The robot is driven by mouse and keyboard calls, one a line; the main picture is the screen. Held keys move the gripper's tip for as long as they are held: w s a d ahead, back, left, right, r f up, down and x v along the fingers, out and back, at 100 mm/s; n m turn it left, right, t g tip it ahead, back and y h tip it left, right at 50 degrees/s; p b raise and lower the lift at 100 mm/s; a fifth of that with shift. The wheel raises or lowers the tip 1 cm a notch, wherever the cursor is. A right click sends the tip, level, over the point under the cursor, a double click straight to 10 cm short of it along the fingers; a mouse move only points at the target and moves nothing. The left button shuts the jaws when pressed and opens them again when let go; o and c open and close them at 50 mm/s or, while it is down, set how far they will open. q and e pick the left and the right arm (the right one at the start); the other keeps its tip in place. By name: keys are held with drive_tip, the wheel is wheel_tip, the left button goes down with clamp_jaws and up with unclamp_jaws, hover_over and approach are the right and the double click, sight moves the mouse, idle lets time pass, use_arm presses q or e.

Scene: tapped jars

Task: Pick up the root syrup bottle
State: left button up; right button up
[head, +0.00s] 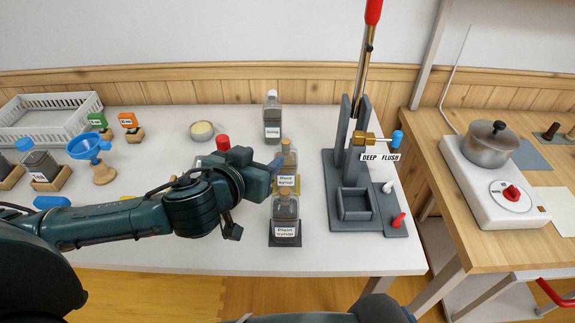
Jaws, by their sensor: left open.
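The root syrup bottle (289,158) stands on the white table, with a cork-coloured top and a white label reading "Root syrup". My left gripper (274,172) reaches in from the left at the bottle's side, jaws open. The fingertips are small and partly overlap the bottle, so I cannot tell whether they touch it. A second bottle (286,209), labelled "Plain syrup", stands right in front on a dark base and hides the root syrup bottle's lower part. My right gripper is not in view.
A grey bottle with a white cap (272,118) stands behind. A dark press stand (345,205) with a "DEEP FLUSH" sign is to the right. A red-topped thing (223,143) is behind my left gripper. A blue funnel (89,147) and white basket (47,118) are at left.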

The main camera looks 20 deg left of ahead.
sight(284, 143)
use_arm(q)
drive_tip(key=x, duration=0.5)
drive_tip(key=p+x, duration=0.1)
drive_tip(key=x, duration=0.2)
drive_tip(key=shift+w+d, duration=0.3)
drive_tip(key=shift+d, duration=0.05)
drive_tip(key=shift+w+f, duration=0.25)
drive_tip(key=shift+w, duration=0.2)
drive_tip(key=shift+c, duration=0.5)
clamp_jaws()
